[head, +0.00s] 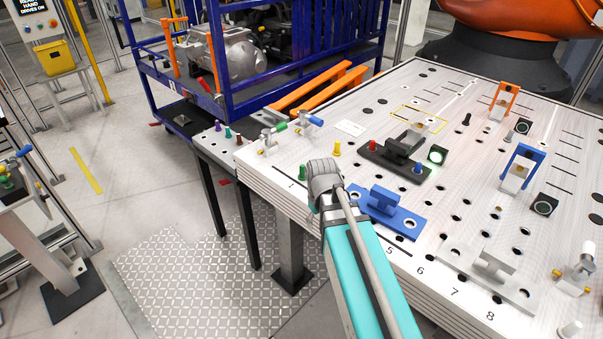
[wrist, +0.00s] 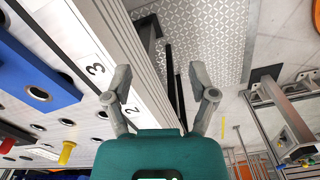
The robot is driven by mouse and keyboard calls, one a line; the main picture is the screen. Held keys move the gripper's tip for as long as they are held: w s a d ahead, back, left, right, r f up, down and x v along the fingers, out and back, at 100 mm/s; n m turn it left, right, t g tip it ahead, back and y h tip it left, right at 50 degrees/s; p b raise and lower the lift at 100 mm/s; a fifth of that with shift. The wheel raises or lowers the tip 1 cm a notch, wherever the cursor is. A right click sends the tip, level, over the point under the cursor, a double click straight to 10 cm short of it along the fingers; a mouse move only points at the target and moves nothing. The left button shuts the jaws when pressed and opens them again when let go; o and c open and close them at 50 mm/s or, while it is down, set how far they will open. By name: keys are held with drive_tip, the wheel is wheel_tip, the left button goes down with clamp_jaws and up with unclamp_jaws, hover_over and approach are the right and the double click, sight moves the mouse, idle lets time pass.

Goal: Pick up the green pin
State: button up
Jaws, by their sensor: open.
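A small green pin (head: 303,172) stands on the white fixture table (head: 385,95) near its left edge in the head view. My gripper (head: 324,172) is just right of the pin in that view, over the table's front edge. In the wrist view my gripper (wrist: 160,78) is open, with its two fingers apart and nothing between them. The green pin cannot be made out in the wrist view.
A blue bracket plate (head: 383,213) lies close right of my gripper. A yellow pin (head: 337,148) and toggle clamps (head: 307,120) stand behind it. A small side shelf (head: 222,150) holds several coloured pins. Open floor (head: 190,290) lies in front.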

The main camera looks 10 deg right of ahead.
drive_tip(key=w+r+n+p, duration=0.5)
drive_tip(key=w+r+n, duration=0.1)
drive_tip(key=w+n, duration=0.55)
wheel_tip(320, 180, up, 5)
drive_tip(key=n+p, duration=0.6)
drive_tip(key=n, duration=0.6)
hover_over(303, 166)
drive_tip(key=shift+w+r, duration=0.15)
drive_tip(key=shift+w, duration=0.05)
drive_tip(key=shift+b, duration=0.3)
wheel_tip(303, 166, down, 9)
drive_tip(key=b, duration=0.8)
drive_tip(key=shift+r, duration=0.2)
drive_tip(key=shift+f+b, duration=2.6)
drive_tip(key=shift+b, duration=0.2)
drive_tip(key=shift+c, duration=0.2)
clamp_jaws()
